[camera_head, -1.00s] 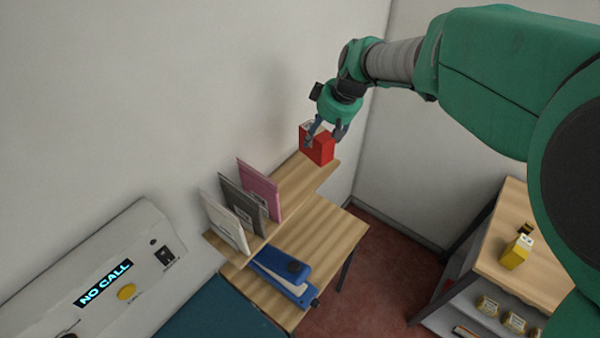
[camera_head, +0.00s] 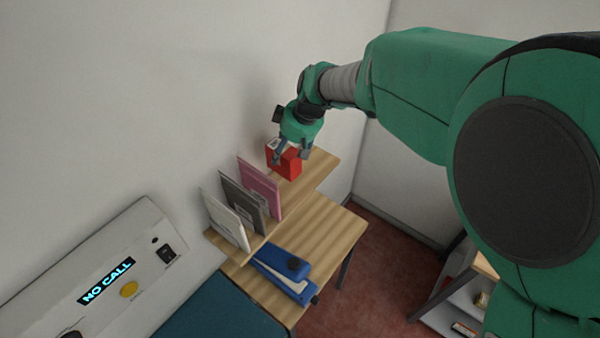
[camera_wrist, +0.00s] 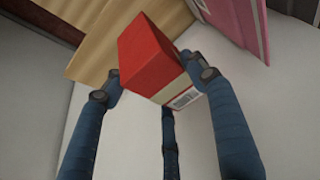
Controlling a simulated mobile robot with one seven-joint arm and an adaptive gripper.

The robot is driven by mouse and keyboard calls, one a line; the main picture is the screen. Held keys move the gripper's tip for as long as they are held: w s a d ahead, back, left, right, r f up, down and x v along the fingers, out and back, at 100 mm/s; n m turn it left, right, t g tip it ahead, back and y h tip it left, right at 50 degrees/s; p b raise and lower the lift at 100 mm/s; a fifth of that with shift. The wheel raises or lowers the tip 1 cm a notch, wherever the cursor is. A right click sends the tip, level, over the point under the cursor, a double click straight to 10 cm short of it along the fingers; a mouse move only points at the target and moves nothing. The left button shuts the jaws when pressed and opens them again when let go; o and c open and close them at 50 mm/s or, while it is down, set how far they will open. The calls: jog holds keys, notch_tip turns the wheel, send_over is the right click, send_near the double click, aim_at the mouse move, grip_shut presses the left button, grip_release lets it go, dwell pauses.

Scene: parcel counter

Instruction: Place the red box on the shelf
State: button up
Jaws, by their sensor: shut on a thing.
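The red box (camera_head: 289,163) is in my gripper (camera_head: 292,150), by the wall in the head view. The wooden shelf (camera_head: 318,168) is a narrow board on the wall, and the box is over its far part, close to the pink envelope. I cannot tell whether the box touches the shelf. In the wrist view my gripper (camera_wrist: 160,85) is shut on the red box (camera_wrist: 150,58), with fingers on both sides. A white label with a barcode shows on the box. The wooden shelf (camera_wrist: 97,35) lies behind it.
Pink (camera_head: 259,187), dark grey (camera_head: 240,203) and white (camera_head: 224,219) envelopes stand upright on the shelf's near part. Below is a wooden table (camera_head: 325,230) with a blue stapler-like thing (camera_head: 284,268). The shelf's far end is clear.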

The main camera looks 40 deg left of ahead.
jog(key=shift+f, duration=2.45)
send_over(288, 187)
jog(key=shift+f, duration=2.5)
jog(key=shift+f, duration=0.15)
jog(key=o, duration=1.4)
jog(key=shift+d, duration=0.1)
jog(key=shift+c, duration=0.2)
